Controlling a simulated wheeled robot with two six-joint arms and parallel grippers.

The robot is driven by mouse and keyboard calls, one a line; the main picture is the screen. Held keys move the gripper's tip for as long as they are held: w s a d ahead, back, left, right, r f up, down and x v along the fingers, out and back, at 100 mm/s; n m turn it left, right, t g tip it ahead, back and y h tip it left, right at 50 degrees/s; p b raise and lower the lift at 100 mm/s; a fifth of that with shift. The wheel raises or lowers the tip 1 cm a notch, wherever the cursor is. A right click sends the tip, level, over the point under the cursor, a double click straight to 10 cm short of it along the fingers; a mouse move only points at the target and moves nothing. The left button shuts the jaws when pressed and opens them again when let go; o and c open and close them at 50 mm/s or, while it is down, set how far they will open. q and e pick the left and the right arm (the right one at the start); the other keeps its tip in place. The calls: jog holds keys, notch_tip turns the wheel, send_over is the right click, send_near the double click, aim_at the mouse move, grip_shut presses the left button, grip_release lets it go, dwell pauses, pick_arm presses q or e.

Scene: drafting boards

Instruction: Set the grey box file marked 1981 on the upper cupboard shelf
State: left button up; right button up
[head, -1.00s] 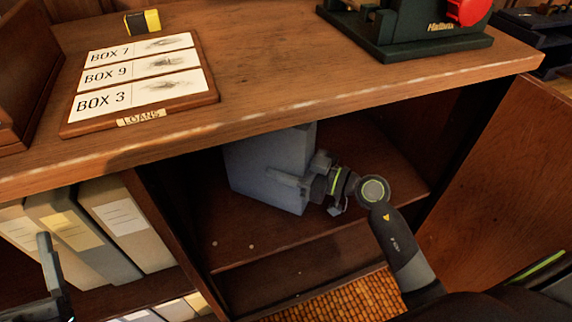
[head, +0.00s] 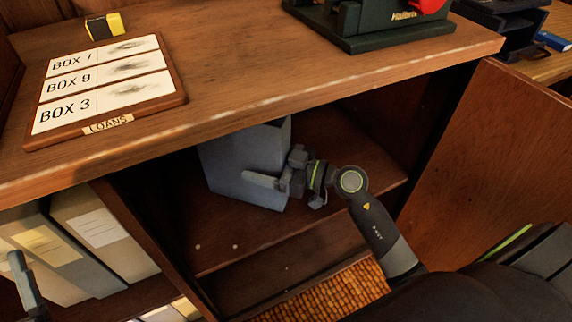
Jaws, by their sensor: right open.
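The grey box file (head: 240,160) stands upright on the upper shelf (head: 215,259) of the open cupboard, under the top board. The side turned to me is plain, and no 1981 mark shows. My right gripper (head: 268,180) is open at the box's right end. One finger lies along the box's front face; the other is hidden behind the box or the wrist, so contact cannot be told. Part of my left gripper (head: 26,287) shows at the lower left edge, away from the box, its jaws mostly out of view.
Several beige box files (head: 105,235) stand in the left bay behind an upright divider. The open door (head: 500,170) is at the right. On top are a LOANS board (head: 172,95), a yellow-black block (head: 104,26) and a green machine (head: 385,40). Bare shelf lies right of the box.

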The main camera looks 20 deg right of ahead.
pick_arm(q)
jog(key=f+g, duration=0.1)
jog(key=f, duration=0.1)
jog(key=w+f+n+g, duration=0.1)
jog(key=f, duration=0.1)
jog(key=w+a+f+g+y+p, duration=0.1)
jog(key=f+g, duration=0.1)
jog(key=shift+w+a+n, duration=0.1)
jog(key=shift+n, duration=0.3)
jog(key=shift+w+a+f+g, duration=0.1)
jog(key=shift+f+g, duration=1.2)
jog(key=shift+f, duration=0.55)
pick_arm(e)
jog(key=s+d+r+m+t+h, duration=0.4)
jog(key=s+d+m+t+h, duration=0.2)
jog(key=s+d+m+h, duration=0.4)
jog(key=shift+s+d+r+h, duration=0.2)
jog(key=shift+s+d+h, duration=0.7)
jog(key=shift+s+h, duration=1.5)
